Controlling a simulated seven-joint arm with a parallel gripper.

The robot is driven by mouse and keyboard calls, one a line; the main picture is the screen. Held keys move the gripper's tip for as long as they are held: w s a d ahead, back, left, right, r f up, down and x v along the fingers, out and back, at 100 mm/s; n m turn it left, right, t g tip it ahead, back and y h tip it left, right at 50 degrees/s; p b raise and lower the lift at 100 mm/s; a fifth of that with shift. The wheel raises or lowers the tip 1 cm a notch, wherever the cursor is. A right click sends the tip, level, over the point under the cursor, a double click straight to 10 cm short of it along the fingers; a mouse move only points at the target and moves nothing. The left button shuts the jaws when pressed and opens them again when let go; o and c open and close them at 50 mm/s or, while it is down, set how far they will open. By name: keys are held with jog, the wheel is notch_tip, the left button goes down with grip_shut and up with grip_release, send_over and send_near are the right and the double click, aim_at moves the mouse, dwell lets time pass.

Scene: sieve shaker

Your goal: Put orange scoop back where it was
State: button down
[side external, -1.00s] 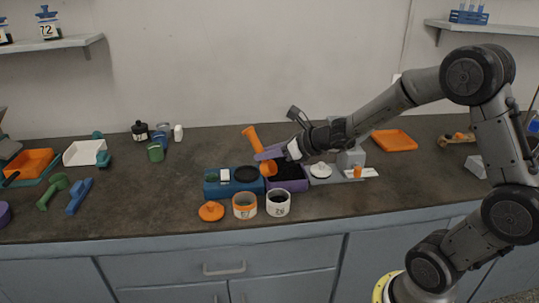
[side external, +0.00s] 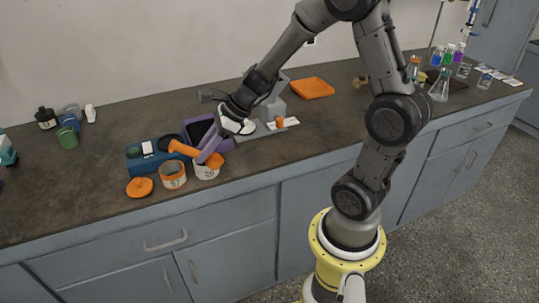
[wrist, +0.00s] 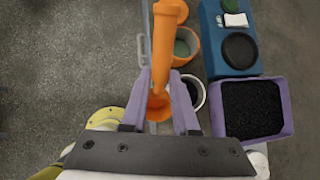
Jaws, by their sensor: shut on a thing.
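The orange scoop (side external: 184,149) is held between the purple fingers of my gripper (side external: 208,150). In the side view it is above the two small labelled cups near the counter's front edge. In the wrist view the scoop (wrist: 166,50) lies lengthwise between the purple fingers (wrist: 161,85), its handle pointing to the top of the picture. A purple bin (wrist: 288,118) of black granules is to the right; in the side view the bin (side external: 228,145) is just behind the gripper. I cannot tell whether the scoop's bowl holds anything.
An orange-rimmed cup (side external: 173,184) and a white cup (side external: 206,174) stand below the scoop. A blue device (side external: 150,166) with a black round plate is behind them. An orange lid (side external: 139,187) lies left.

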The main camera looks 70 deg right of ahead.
jog(key=s+d+f+n+g+h, duration=0.2)
jog(key=s+n, duration=0.3)
jog(key=s, duration=0.6)
jog(key=s+d+f+n+g+h, duration=0.2)
jog(key=s+d+f+n+g, duration=0.1)
jog(key=s, duration=0.9)
jog(key=shift+s+d+f+n, duration=0.3)
jog(key=shift+d+f+n, duration=0.3)
jog(key=shift+f+n, duration=0.55)
send_over(270, 154)
jog(key=s+a, duration=0.2)
jog(key=s, duration=0.1)
jog(key=shift+a+r, duration=0.1)
jog(key=shift+a, duration=0.1)
jog(key=shift+w+d+f, duration=0.25)
jog(key=shift+w+d, duration=0.35)
jog(key=shift+w, duration=0.05)
jog(key=shift+w+d+f, duration=0.2)
jog(key=shift+w+d, duration=0.4)
jog(key=shift+f, duration=0.3)
